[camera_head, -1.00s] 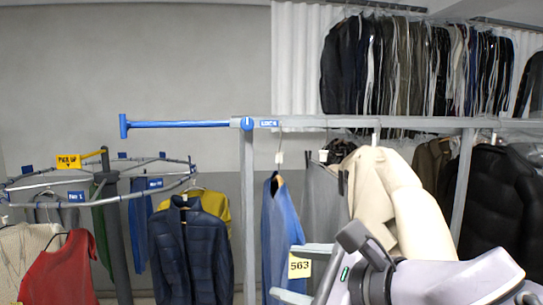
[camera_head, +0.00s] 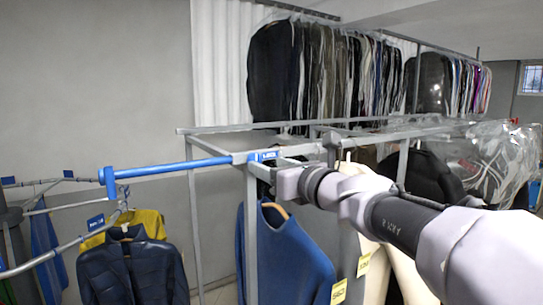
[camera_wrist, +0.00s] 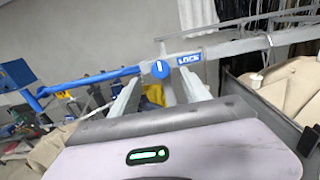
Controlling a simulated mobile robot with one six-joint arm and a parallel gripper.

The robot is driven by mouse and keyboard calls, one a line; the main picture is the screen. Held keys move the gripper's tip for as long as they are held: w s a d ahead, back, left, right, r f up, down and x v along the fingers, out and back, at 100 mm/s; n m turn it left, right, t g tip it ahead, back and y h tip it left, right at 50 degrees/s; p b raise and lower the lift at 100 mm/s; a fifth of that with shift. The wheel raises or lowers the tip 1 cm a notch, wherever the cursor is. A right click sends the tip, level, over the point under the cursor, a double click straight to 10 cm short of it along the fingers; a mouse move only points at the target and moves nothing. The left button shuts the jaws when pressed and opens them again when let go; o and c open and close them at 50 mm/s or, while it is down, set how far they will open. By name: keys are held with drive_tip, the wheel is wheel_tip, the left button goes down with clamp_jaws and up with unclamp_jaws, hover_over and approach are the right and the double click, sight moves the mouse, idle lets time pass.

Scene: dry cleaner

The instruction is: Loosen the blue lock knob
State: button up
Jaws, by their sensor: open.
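The blue lock knob (camera_wrist: 160,69) is round with a white mark and sits on the grey rail, left of a blue LOCK label (camera_wrist: 188,59). The label also shows in the head view (camera_head: 265,156), where I cannot make out the knob clearly. My gripper (camera_wrist: 160,82) is open, its two pale fingers pointing at the rail. In the wrist view the knob appears between the fingertips; I see no contact. In the head view my gripper (camera_head: 270,168) is close to the rail beside the label. A blue bar (camera_wrist: 95,78) runs left from the knob to a T-shaped end.
A blue garment (camera_head: 285,255) hangs below the rail, with pale coats to its right. A round rack with a navy jacket (camera_head: 132,272) stands at the left. The grey wall side at upper left is clear.

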sight(256, 160)
drive_tip(key=p+x, duration=0.1)
drive_tip(key=x, duration=0.3)
drive_tip(key=shift+w+a+r, duration=0.1)
drive_tip(key=shift+w, duration=0.25)
drive_tip(key=shift+w+a, duration=0.25)
drive_tip(key=shift+a, duration=0.05)
clamp_jaws()
